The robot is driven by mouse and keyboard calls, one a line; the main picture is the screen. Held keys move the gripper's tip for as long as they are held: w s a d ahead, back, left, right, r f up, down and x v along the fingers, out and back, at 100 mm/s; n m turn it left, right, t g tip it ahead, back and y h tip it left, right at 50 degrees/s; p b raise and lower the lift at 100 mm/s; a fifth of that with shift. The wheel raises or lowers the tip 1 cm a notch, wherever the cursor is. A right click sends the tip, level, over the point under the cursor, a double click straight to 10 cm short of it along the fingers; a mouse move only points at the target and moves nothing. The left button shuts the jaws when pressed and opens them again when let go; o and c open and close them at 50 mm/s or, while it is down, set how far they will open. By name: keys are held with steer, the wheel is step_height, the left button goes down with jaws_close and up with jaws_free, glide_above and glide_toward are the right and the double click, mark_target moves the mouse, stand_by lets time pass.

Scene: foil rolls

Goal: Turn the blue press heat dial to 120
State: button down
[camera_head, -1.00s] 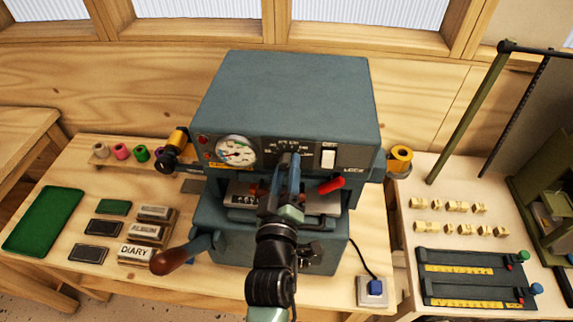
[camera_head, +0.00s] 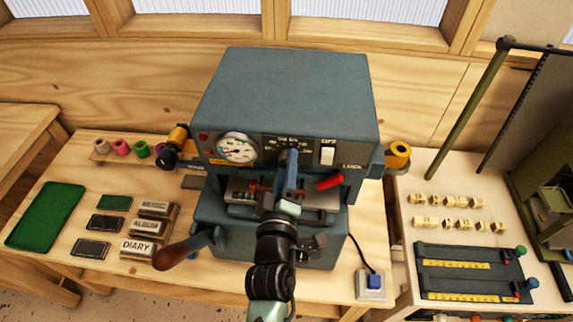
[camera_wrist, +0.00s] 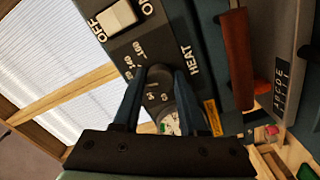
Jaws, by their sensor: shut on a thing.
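The blue-grey press (camera_head: 285,95) stands upright on the bench. Its front panel carries a HEAT dial scale (camera_head: 288,142) between the round gauge (camera_head: 237,150) and the OFF switch (camera_head: 327,154). My gripper (camera_head: 290,155) reaches the panel at the dial, and its blue fingers hide the knob in the head view. In the wrist view, the fingers (camera_wrist: 160,80) are closed on the heat dial, with printed numbers (camera_wrist: 138,55) and the word HEAT around it. The knob is mostly hidden, and I cannot read its setting.
A red-handled lever (camera_head: 328,181) sits right of my gripper, and a brown-handled lever (camera_head: 178,253) sticks out at lower left. Type blocks (camera_head: 143,248), a green tray (camera_head: 45,216) and foil rolls (camera_head: 121,147) lie left.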

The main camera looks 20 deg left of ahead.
steer(key=shift+c, duration=2.2)
jaws_free()
steer(key=b+v, duration=0.4)
steer(key=v, duration=0.9)
